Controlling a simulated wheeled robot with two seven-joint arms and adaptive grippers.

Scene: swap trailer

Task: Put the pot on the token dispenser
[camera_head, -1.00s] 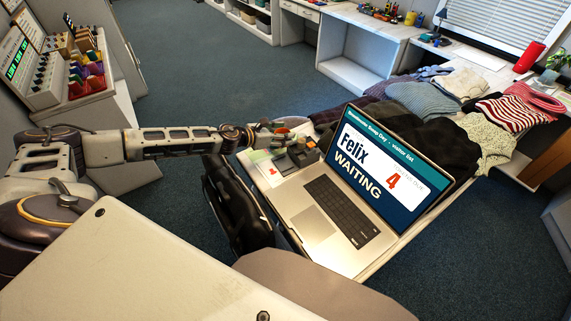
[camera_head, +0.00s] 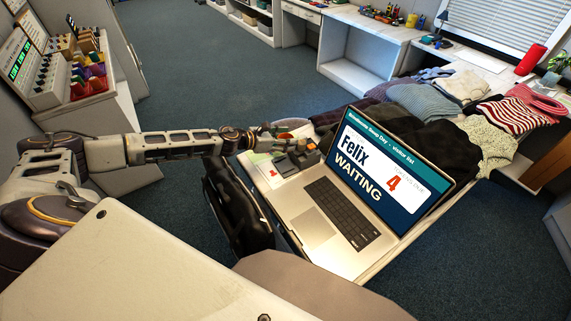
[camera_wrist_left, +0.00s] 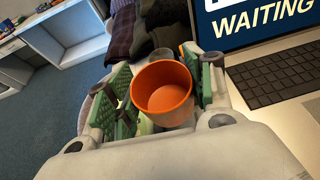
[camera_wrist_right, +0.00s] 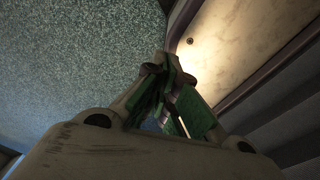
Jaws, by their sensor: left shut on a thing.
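An orange pot (camera_wrist_left: 163,92) sits between the green finger pads of my left gripper in the left wrist view, its open mouth facing the camera. My left gripper (camera_head: 279,136) is shut on it, above the far left end of the laptop table; the pot is mostly hidden in the head view.
An open laptop (camera_head: 335,205) takes up the table's front, with papers (camera_head: 268,172) to its left. Folded clothes (camera_head: 430,100) lie behind it. A dark bag-like item (camera_head: 236,208) hangs at the table's left side. A stand with coloured cups (camera_head: 88,82) is at the far left.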

